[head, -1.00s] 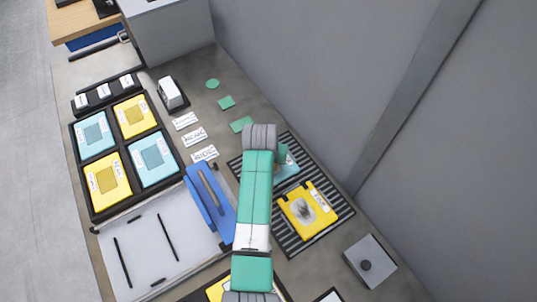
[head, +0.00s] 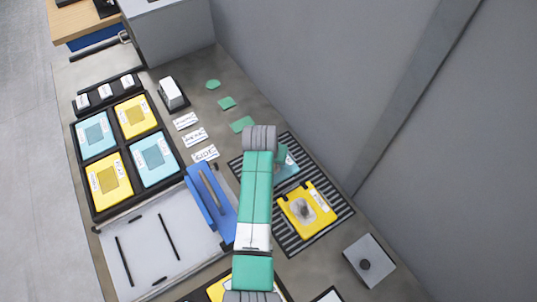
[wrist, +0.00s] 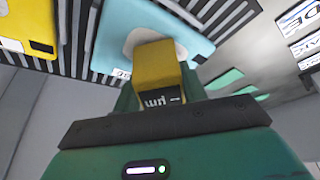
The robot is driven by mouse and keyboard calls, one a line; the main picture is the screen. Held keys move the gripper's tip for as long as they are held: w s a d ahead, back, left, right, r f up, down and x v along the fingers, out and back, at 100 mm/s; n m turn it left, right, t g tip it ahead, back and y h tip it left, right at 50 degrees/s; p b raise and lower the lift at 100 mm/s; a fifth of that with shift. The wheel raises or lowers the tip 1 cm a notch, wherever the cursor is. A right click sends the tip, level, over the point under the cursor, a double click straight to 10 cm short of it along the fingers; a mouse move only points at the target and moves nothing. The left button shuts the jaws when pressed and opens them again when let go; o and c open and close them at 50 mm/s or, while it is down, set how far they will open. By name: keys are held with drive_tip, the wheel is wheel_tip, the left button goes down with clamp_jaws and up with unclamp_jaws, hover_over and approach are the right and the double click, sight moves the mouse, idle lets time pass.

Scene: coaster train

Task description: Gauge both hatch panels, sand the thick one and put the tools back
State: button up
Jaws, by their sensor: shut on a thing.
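A pale blue hatch panel (head: 289,172) lies on the dark slatted rack, partly hidden by my arm. It also shows in the wrist view (wrist: 115,30), with a pale rounded patch. A yellow hatch panel (head: 322,220) with a grey patch lies beside it; its edge shows at the wrist view's left (wrist: 30,25). My gripper (wrist: 158,85) is over the blue panel, shut on a yellow block-like piece (wrist: 155,62). I cannot tell which tool this is, or whether it touches the panel. In the head view my arm hides the fingers.
A black tray (head: 126,151) holds blue and yellow panels at left. A blue holder (head: 198,190) with a grey bar stands left of my arm. White cards (head: 194,137) and green shapes (head: 227,103) lie beyond the rack (head: 341,213). A grey wall bounds the right.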

drive_tip(key=shift+f, duration=0.2)
idle(0.3)
drive_tip(key=o, duration=1.2)
wheel_tip(320, 180, up, 6)
drive_tip(key=p, duration=0.5)
drive_tip(key=shift+r, duration=0.1)
